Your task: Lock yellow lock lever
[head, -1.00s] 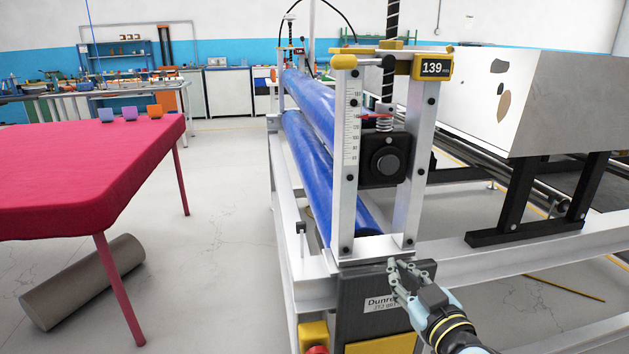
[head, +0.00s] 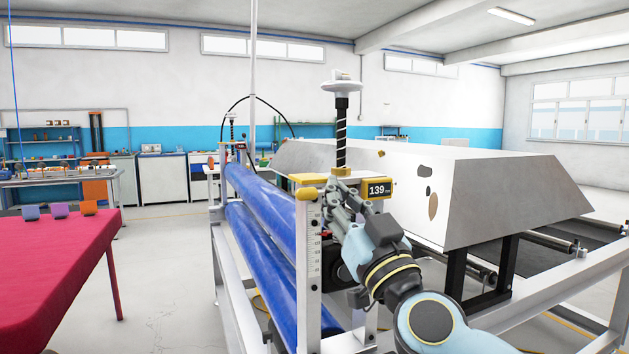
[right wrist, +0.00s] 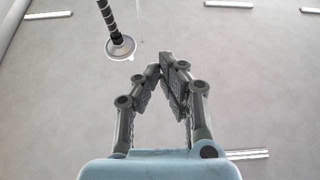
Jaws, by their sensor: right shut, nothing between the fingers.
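A yellow lever-like bar (head: 304,179) lies across the top of the roller machine's near end frame, left of the threaded screw. That it is the lock lever is not certain; its right part is hidden behind my gripper. A yellow cap (head: 307,194) sits just below it on the post. My right gripper (head: 338,188) is shut and empty, in front of the frame top, between the bar and the 139 display (head: 378,188). Whether it touches the bar cannot be told. The right wrist view shows its fingertips (right wrist: 161,66) together. My left gripper is out of view.
The screw (head: 341,135) rises behind my gripper to a pale handwheel (head: 341,87), also visible in the right wrist view (right wrist: 121,48). Blue rollers (head: 262,205) run away to the left. A metal hood (head: 470,190) stands right. A red table (head: 60,265) is at left.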

